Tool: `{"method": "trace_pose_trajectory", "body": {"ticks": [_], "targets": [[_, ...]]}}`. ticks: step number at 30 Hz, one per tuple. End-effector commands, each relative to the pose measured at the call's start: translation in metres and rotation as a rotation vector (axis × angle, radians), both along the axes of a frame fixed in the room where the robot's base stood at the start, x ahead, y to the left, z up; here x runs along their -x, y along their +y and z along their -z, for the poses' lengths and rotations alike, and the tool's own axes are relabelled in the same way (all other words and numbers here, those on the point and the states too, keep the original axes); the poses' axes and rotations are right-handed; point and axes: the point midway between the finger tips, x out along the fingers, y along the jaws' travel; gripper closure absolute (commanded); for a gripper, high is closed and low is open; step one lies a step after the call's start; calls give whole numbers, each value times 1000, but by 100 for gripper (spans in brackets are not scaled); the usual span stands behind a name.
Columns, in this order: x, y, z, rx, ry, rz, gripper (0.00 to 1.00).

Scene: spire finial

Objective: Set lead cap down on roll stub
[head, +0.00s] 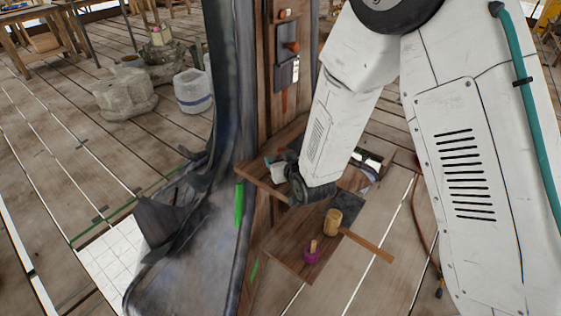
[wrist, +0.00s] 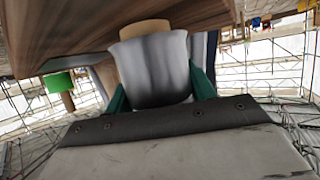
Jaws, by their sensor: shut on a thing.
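My gripper (head: 283,172) is over the small wooden board at the pillar. In the wrist view, green fingers (wrist: 158,98) are shut on the sides of the smooth grey lead cap (wrist: 152,68), whose wider end faces the wooden board (wrist: 60,25). In the head view the cap (head: 278,172) is a small pale shape partly behind the gripper. A tan round piece (wrist: 145,29), which looks like the roll stub, shows between cap and board. Its edge meets the cap's wide rim in the picture; I cannot tell whether they touch. Most of this piece is hidden.
A lower wooden board (head: 285,248) carries a tan cylinder (head: 333,222) and a magenta piece with a peg (head: 312,254). A wooden stick (head: 368,246) juts out to the right. A green block (wrist: 58,82) shows left of the cap. The dark pillar stands close left of my gripper.

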Motion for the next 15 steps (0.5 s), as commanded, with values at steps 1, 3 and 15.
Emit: {"method": "trace_pose_trajectory", "body": {"ticks": [1,3,15], "targets": [[0,0,6,0,1,0,80],[0,0,8,0,-1,0,80],[0,0,12,0,-1,0,37]]}}
